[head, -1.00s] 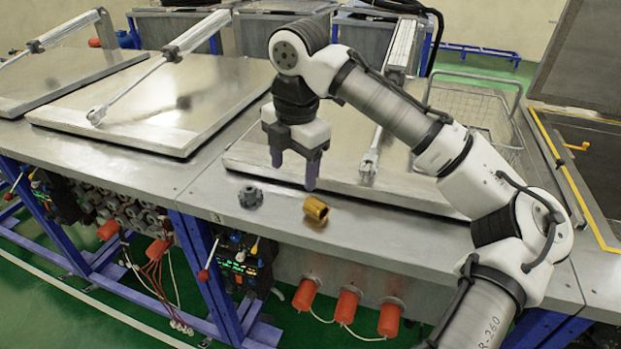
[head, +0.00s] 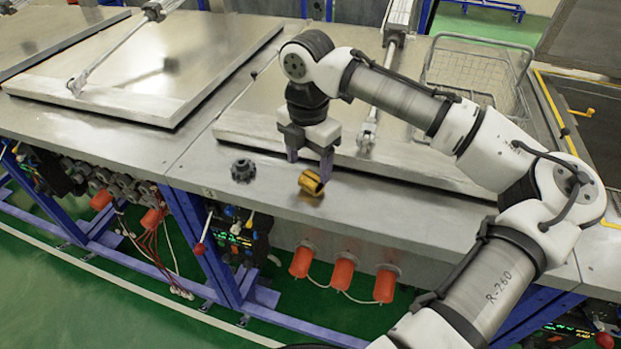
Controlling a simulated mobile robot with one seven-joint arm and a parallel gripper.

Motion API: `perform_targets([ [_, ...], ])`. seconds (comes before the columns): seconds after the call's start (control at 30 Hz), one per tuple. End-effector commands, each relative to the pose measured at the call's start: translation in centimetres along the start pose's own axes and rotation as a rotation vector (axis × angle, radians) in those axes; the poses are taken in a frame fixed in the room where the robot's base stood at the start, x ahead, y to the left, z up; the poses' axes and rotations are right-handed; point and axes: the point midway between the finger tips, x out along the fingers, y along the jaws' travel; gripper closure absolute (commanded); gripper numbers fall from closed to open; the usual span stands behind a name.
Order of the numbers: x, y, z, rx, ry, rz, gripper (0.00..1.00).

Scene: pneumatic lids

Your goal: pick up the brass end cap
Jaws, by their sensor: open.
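The brass end cap (head: 311,183) is a gold, ring-like piece on the front part of the grey metal bench top, with its open side showing. My gripper (head: 309,168) is open and points down, just above and behind the cap in the picture. Its right finger overlaps the cap's upper right edge in the view. I cannot tell whether a finger touches the cap. Nothing shows between the fingers as held.
A dark grey knobbed part (head: 243,171) stands on the bench left of the cap. A flat metal lid (head: 230,131) lies behind my gripper. A wire basket (head: 478,75) is at the back right. The bench's front edge is close below the cap.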

Motion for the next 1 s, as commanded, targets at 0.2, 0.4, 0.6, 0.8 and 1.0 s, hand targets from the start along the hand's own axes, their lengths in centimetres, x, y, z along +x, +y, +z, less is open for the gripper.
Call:
perform_targets([
  [0.2, 2.5, -0.7, -0.2, 0.001, 0.000, -0.004, 0.35],
  [0.4, 4.7, -0.6, -0.2, 0.000, 0.000, -0.001, 0.35],
  [0.6, 4.8, -0.6, -0.2, 0.001, 0.000, 0.000, 0.35],
  [0.8, 4.8, -0.6, -0.2, 0.001, 0.000, 0.000, 0.57],
  [1.0, 4.8, -0.6, -0.2, 0.001, 0.000, 0.000, 0.83],
])
